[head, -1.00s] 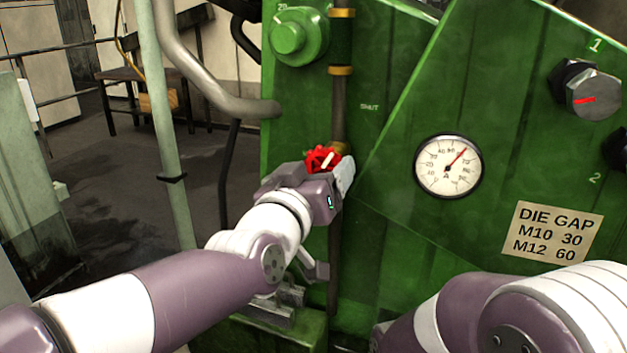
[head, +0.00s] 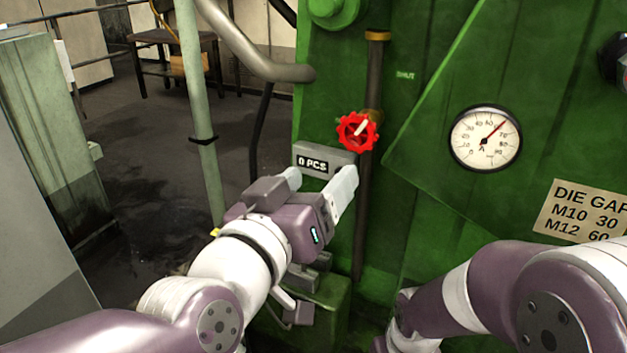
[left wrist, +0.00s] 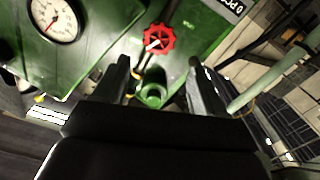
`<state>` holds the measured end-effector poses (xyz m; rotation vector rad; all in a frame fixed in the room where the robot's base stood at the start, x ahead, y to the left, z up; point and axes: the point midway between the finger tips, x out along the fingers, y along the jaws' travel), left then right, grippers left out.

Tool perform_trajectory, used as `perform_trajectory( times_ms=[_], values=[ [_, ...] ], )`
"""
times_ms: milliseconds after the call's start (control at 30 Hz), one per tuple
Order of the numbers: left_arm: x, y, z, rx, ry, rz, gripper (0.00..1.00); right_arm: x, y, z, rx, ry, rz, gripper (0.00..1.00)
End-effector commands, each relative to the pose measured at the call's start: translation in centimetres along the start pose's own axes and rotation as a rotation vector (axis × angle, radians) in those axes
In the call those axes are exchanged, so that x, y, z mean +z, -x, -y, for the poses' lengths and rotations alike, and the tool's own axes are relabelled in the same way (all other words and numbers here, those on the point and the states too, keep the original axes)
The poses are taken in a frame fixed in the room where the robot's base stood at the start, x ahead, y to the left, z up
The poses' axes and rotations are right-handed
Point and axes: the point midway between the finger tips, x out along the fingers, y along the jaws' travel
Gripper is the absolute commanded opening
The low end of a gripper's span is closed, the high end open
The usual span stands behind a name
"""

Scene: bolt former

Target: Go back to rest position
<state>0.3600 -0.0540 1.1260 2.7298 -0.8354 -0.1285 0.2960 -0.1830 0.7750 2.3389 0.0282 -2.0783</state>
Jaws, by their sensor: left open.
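My left gripper (head: 318,186) is open and empty in front of the green machine, below and left of the red valve wheel (head: 357,132). A gap shows between its fingers and the wheel. In the left wrist view the left gripper's two dark fingers (left wrist: 158,82) stand apart, with the red valve wheel (left wrist: 159,38) beyond them and nothing between them in grip. The wheel sits on a vertical pipe and has a white mark. My right arm (head: 480,290) shows at the lower right, but its gripper cannot be made out.
The green machine (head: 430,215) fills the right side, with a dial gauge (head: 485,139), a DIE GAP plate (head: 585,210) and a "0 PCS" counter (head: 322,160) close behind my left gripper. A pale post (head: 192,90) stands left. The floor (head: 150,160) beyond is open.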

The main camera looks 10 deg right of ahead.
Motion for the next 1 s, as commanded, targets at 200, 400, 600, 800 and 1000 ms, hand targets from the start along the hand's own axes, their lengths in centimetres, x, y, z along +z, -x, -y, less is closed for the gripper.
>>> perform_trajectory(
  times_ms=[200,400,600,800,1000],
  values=[
    [7.8,0.6,0.3,0.029,-0.054,0.312,0.71,0.0,0.0,0.0,0.0,0.0,0.0,0.69],
    [21.0,5.4,11.6,-0.223,-0.108,0.869,0.71,0.0,0.0,0.0,0.0,0.0,0.0,0.69],
    [26.9,12.9,19.9,-0.459,-0.015,1.211,0.71,0.0,0.0,0.0,0.0,0.0,0.0,0.69],
    [27.5,18.9,25.5,-0.679,0.192,1.317,0.71,-0.1,1.4,0.0,0.0,0.0,0.002,0.69],
    [19.5,18.6,22.7,-0.665,0.177,1.316,0.71,-1.2,9.8,0.0,0.0,0.0,-0.001,0.69]
  ],
)
